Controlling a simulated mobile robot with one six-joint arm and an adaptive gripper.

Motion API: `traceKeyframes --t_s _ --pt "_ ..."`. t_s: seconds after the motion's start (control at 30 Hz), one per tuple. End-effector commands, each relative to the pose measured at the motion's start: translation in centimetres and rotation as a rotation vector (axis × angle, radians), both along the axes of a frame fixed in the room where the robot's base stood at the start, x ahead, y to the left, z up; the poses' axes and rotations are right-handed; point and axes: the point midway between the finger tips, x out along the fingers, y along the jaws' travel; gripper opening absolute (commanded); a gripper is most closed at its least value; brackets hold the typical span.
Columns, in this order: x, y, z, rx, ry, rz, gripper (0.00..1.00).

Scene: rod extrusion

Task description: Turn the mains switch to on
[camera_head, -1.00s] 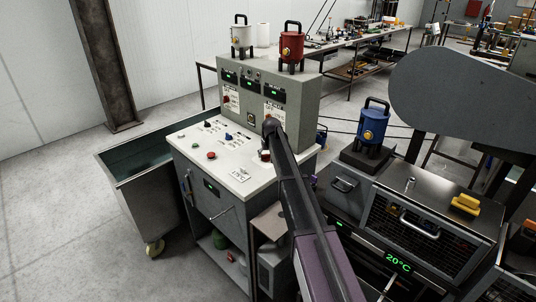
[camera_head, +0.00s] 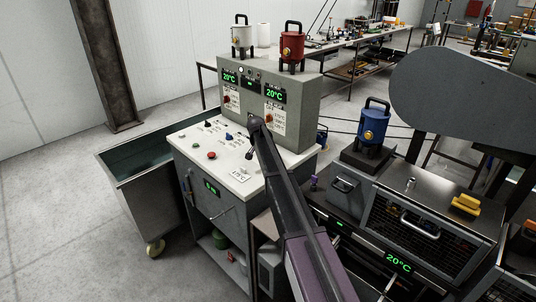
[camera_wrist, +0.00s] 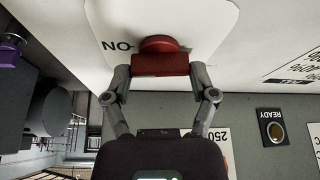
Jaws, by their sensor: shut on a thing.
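The mains switch (camera_wrist: 158,44) is a red knob with a red bar handle on a white plate (camera_wrist: 190,20) in the wrist view. The letters beside it appear upside down and read ON. My gripper (camera_wrist: 161,70) has its two fingers closed on the sides of the red handle. The cabinet's upright panel shows lit green 20°C displays (camera_head: 274,96).
A READY lamp (camera_wrist: 273,128) is on the panel near my gripper. Other knobs and buttons, including a red button (camera_head: 211,155), are on the desk top. A white and a red canister (camera_head: 292,47) stand on the cabinet. A blue canister (camera_head: 372,125) stands to the right.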

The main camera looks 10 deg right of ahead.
Motion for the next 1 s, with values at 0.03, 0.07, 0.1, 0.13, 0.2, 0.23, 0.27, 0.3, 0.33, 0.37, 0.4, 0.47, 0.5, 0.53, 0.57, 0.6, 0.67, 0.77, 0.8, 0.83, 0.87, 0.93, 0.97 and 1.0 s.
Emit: traceKeyframes --t_s 0.03,0.07,0.1,0.13,0.2,0.23,0.27,0.3,0.33,0.37,0.4,0.47,0.5,0.53,0.57,0.6,0.67,0.77,0.8,0.83,0.87,0.93,0.97,1.0 --pt "0.25 0.10 -0.01 0.001 -0.001 -0.031 0.27" --pt "0.25 0.11 0.00 0.001 -0.001 -0.050 0.27" --pt "0.26 0.12 0.00 0.002 -0.002 -0.074 0.27" --pt "0.26 0.14 -0.01 0.002 -0.002 -0.089 0.27" --pt "0.24 0.15 0.00 0.003 -0.002 -0.120 0.27" --pt "0.22 0.16 -0.01 0.003 -0.001 -0.132 0.27" --pt "0.22 0.16 -0.01 0.003 -0.002 -0.141 0.27" --pt "0.22 0.16 -0.01 0.003 -0.002 -0.152 0.27" --pt "0.22 0.16 -0.01 0.003 -0.002 -0.160 0.27" --pt "0.22 0.15 -0.01 0.003 -0.003 -0.165 0.27" --pt "0.21 0.16 -0.01 0.003 -0.003 -0.171 0.27" --pt "0.21 0.16 -0.01 0.003 -0.003 -0.177 0.27" --pt "0.21 0.16 -0.01 0.003 -0.003 -0.180 0.27" --pt "0.19 0.16 -0.01 0.004 -0.003 -0.181 0.26" --pt "0.19 0.16 -0.01 0.004 -0.002 -0.182 0.27" --pt "0.19 0.16 -0.01 0.004 -0.002 -0.182 0.27" --pt "0.19 0.17 -0.01 0.004 -0.003 -0.182 0.27" --pt "0.19 0.17 -0.01 0.004 -0.003 -0.182 0.27" --pt "0.19 0.18 -0.02 0.004 -0.003 -0.182 0.27" --pt "0.19 0.18 -0.02 0.004 -0.003 -0.182 0.77" --pt "0.19 0.19 -0.02 0.004 -0.003 -0.182 0.86" --pt "0.17 0.18 -0.01 0.004 -0.003 -0.181 1.00" --pt "0.16 0.17 -0.01 0.004 -0.003 -0.181 1.00" --pt "0.15 0.16 -0.01 0.003 -0.002 -0.181 1.00"
